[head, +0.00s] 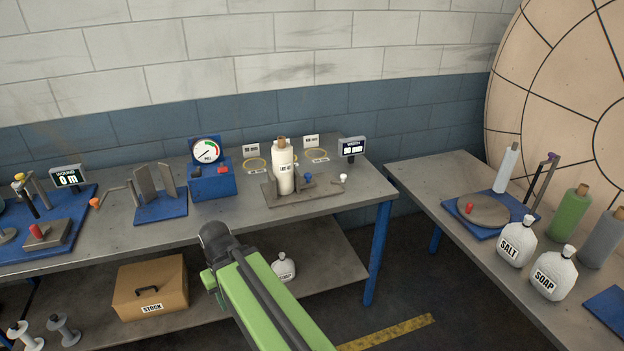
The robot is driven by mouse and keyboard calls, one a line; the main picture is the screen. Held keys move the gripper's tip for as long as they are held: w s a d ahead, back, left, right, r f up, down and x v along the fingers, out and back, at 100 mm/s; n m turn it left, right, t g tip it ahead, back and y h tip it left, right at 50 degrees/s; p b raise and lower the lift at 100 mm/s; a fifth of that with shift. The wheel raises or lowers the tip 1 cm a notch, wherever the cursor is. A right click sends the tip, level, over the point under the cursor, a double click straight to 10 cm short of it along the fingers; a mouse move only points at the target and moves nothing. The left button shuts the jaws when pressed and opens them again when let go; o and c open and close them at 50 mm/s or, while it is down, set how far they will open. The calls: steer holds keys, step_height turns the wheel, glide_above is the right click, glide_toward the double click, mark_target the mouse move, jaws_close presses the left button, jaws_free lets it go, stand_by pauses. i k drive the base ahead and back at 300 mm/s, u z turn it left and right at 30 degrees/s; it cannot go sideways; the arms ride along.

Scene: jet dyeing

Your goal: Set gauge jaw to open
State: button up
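A low grey fixture (325,194) stands at the right end of the long workbench, with a small blue knob (308,178) and a white-tipped handle (343,178). My green arm reaches up from the bottom middle to a dark joint in front of the bench. My gripper's fingers do not show.
Left of the fixture are a blue dial box (211,180) and a blue base with upright grey plates (161,205). A second table (440,188) at right holds bottles and a round plate. A stock box (150,287) sits on the lower shelf. Floor shows between the tables.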

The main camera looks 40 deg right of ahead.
mark_target(309, 182)
steer(key=z, duration=0.65)
steer(key=i, duration=1.05)
steer(key=z, duration=0.4)
steer(key=k, duration=1.2)
steer(key=u, duration=0.7)
steer(key=i, duration=1.35)
steer(key=u, duration=1.5)
steer(key=k, duration=1.1)
steer(key=u, duration=0.1)
